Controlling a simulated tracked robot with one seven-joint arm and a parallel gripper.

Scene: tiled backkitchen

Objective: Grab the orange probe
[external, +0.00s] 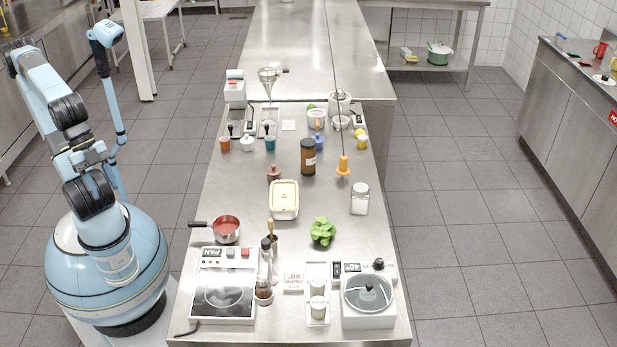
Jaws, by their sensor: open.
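The orange probe (343,167) hangs or stands upright on the right half of the steel worktable, on a thin dark line running up from its top. Its tip is near the table surface; I cannot tell if it touches. My blue arm is folded at the far left, beside the table and well apart from the probe. I cannot make out my gripper's fingers in this view.
A brown jar (308,157) stands left of the probe, a clear white-filled jar (360,199) in front. A cream tub (284,199), lettuce (322,232) and saucepan (226,229) are nearer. Bare steel surrounds the probe closely. Floor right of the table is clear.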

